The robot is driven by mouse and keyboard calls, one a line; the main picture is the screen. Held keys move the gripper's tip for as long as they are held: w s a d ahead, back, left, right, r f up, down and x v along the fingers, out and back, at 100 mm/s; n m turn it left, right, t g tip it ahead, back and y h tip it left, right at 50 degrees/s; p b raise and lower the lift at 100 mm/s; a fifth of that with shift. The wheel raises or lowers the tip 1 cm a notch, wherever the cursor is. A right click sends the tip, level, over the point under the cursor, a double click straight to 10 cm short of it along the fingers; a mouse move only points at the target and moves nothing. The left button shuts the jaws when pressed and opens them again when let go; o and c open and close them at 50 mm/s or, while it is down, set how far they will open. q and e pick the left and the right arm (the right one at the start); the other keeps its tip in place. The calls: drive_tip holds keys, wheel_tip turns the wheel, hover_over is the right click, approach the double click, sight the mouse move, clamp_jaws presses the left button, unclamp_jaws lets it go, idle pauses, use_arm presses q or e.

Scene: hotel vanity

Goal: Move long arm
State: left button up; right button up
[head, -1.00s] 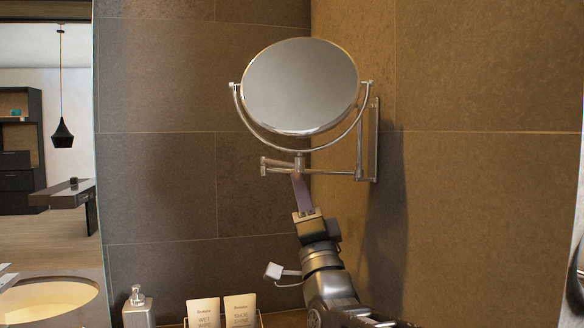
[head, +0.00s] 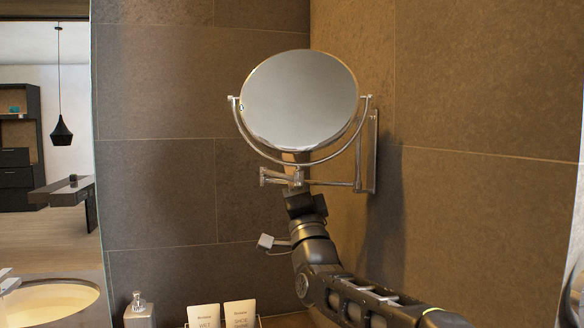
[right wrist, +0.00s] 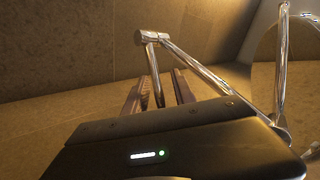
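A round chrome-framed mirror (head: 300,100) hangs on a folding wall bracket (head: 373,150). The bracket's long chrome arm (head: 335,184) runs left below the mirror from the wall mount. In the right wrist view the long arm (right wrist: 208,76) slopes from a joint down to the right. My right gripper (head: 296,165) is just below and behind the mirror's lower rim, at the bracket's arms. In the right wrist view its fingers (right wrist: 158,88) are apart, with a short chrome bar between them; contact cannot be told. The mirror partly hides the fingertips in the head view. My left gripper is not in view.
A soap dispenser (head: 139,312) and two cards (head: 222,315) stand at the bottom, left of my right arm. A basin (head: 50,302) is at the lower left. Tiled walls meet in a corner close behind the mirror; the left wall (head: 160,200) is clear.

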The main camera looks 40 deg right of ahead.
drive_tip(key=shift+c, duration=0.4)
clamp_jaws()
idle(0.9)
